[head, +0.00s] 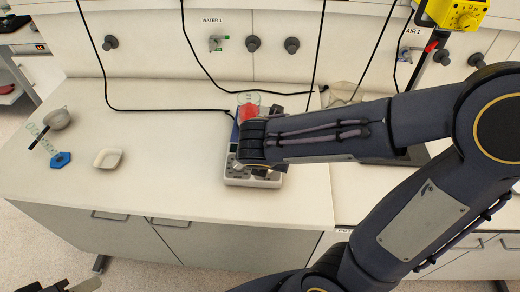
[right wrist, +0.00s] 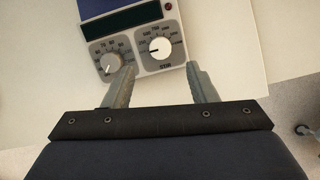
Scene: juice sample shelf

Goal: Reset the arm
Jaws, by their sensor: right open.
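My right arm reaches in from the right of the head view across the counter, with its wrist over a hot plate stirrer (head: 238,182). My right gripper (right wrist: 160,68) is open and empty in the right wrist view. Its two fingers are apart, close to the stirrer's front panel with two knobs; I cannot tell whether they touch it. The fingers are mostly hidden in the head view. A glass vessel with red contents (head: 247,111) shows just behind my wrist. A part of my left gripper (head: 72,287) shows at the bottom left edge, too cut off to judge.
A white dish (head: 107,158), a blue hexagonal stand (head: 60,160) and a grey strainer-like item (head: 58,119) sit on the counter's left. A glass beaker (head: 345,92) stands behind my arm. Black cables hang along the back. The counter front left is clear.

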